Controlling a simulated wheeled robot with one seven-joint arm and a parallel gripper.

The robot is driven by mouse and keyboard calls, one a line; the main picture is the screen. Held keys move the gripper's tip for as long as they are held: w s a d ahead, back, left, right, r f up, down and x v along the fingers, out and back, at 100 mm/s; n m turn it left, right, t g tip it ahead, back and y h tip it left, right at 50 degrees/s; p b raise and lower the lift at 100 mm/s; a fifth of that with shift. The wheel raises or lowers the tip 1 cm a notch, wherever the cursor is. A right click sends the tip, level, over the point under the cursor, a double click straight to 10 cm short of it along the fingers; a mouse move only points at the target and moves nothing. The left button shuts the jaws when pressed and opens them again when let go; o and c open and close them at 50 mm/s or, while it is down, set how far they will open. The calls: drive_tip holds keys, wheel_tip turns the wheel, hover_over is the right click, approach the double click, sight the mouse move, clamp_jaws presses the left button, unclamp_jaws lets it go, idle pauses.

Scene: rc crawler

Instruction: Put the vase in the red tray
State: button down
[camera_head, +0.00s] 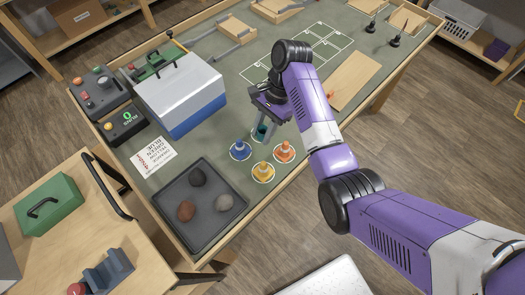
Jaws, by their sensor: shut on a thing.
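I see no vase and no red tray in the head camera view. My gripper (264,122) points down over the workbench and is shut on a small green cone (262,132), of which only part shows between the fingers. The cone is at or just above the bench top; I cannot tell if it touches. A blue cone (240,150), an orange cone (284,152) and a yellow cone (263,172) stand on white-ringed spots close by. A dark grey tray (166,206) with several stones lies at the bench's near left.
A white and blue box (181,97) stands left of my gripper. A printed card (153,157) lies near the tray. A wooden board (353,82) lies to the right. A side table with a green case (50,208) adjoins the bench. Marked rectangles at the back are empty.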

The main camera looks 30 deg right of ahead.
sight(259, 155)
wheel_tip(259, 155, down, 9)
idle(0.4)
drive_tip(key=c, duration=1.1)
unclamp_jaws()
drive_tip(key=shift+f, duration=0.1)
